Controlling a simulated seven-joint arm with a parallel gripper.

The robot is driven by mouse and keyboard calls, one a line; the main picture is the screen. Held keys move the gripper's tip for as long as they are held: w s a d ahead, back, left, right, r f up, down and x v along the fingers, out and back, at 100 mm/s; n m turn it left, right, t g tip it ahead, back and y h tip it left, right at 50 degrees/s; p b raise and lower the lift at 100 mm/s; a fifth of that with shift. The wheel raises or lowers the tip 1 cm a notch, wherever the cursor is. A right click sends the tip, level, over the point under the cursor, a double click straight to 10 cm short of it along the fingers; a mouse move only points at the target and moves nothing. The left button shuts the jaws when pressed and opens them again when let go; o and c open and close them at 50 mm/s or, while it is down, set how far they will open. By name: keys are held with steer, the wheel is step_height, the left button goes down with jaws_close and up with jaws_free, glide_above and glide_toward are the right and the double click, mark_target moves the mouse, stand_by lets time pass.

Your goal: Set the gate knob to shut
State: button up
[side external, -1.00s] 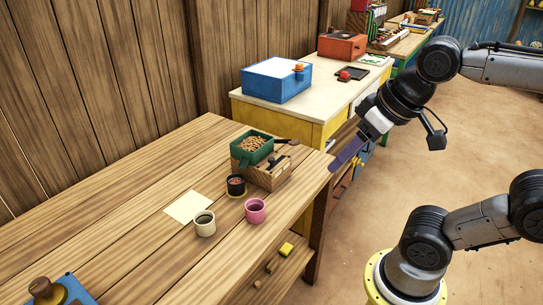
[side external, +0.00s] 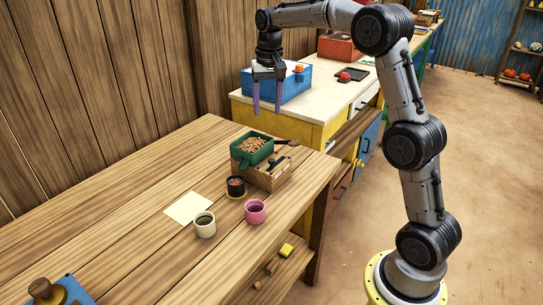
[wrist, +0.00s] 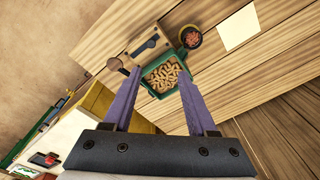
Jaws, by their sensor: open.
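A wooden box (side external: 268,178) stands near the right end of the wooden bench. A green hopper (side external: 251,160) full of tan pellets (side external: 251,146) sits at its top left. A small dark piece (side external: 282,163) lies on the box top, and a brown round-ended handle (side external: 288,142) sticks out behind it. The handle also shows in the wrist view (wrist: 115,65). I cannot tell which of these is the gate knob, nor its setting. My gripper (side external: 266,108) points down, open and empty, above the bench's far end. In the wrist view its purple fingers straddle the hopper (wrist: 153,88), apart from it.
A black cup (side external: 236,191) with reddish contents, a cream cup (side external: 205,229) and a pink cup (side external: 255,217) stand close in front of the box. A paper sheet (side external: 188,207) lies to their left. A blue box (side external: 296,88) on the yellow cabinet is behind my gripper.

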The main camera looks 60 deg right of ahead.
glide_above(272, 160)
step_height(272, 160, down, 4)
steer(key=f, duration=0.1)
steer(key=shift+g, duration=0.4)
step_height(272, 160, down, 13)
steer(key=shift+w+r, duration=0.1)
steer(key=shift+c, duration=0.3)
jaws_close()
steer(key=shift+d+r, duration=0.1)
steer(key=shift+d, duration=0.05)
stand_by(0.8)
